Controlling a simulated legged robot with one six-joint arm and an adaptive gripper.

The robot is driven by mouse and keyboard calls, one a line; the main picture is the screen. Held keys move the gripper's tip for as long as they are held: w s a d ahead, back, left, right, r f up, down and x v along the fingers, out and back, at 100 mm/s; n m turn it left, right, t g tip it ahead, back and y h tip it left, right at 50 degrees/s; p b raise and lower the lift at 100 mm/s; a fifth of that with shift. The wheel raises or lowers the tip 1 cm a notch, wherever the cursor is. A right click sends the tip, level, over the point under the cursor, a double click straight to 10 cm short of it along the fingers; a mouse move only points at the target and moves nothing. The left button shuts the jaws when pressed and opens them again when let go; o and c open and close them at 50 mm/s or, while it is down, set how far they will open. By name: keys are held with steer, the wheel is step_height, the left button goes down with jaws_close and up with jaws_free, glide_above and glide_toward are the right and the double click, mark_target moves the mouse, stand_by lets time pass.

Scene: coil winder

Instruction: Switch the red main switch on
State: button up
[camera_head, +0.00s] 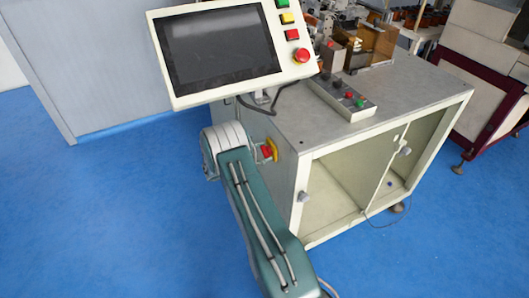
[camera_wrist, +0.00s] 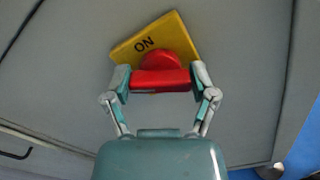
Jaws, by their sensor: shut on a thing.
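The red main switch (camera_wrist: 160,80) is a red rotary knob on a yellow plate (camera_wrist: 181,35), mounted on the grey side panel of the machine. In the wrist view the plate looks tilted and "ON" is printed on its upper left part. My gripper (camera_wrist: 160,82) is shut on the red knob, one finger at each end of its bar. In the head view the switch (camera_head: 267,151) shows on the cabinet's left side, partly hidden by my arm. My gripper is hidden behind the arm there.
A control panel with a dark screen (camera_head: 222,50), coloured buttons and a red emergency stop (camera_head: 301,55) overhangs the switch. A small button box (camera_head: 342,97) sits on the cabinet top (camera_head: 410,85). The cabinet front has an open compartment. Blue floor (camera_head: 110,200) is clear at left.

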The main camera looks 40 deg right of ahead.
steer(key=m, duration=1)
steer(key=shift+f, duration=0.15)
steer(key=shift+s+f+m, duration=0.1)
steer(key=shift+m, duration=0.9)
steer(key=shift+a+f, duration=0.1)
steer(key=shift+s, duration=0.1)
steer(key=o, duration=1)
steer(key=shift+o, duration=0.2)
steer(key=shift+a+r, duration=0.1)
steer(key=shift+r, duration=0.1)
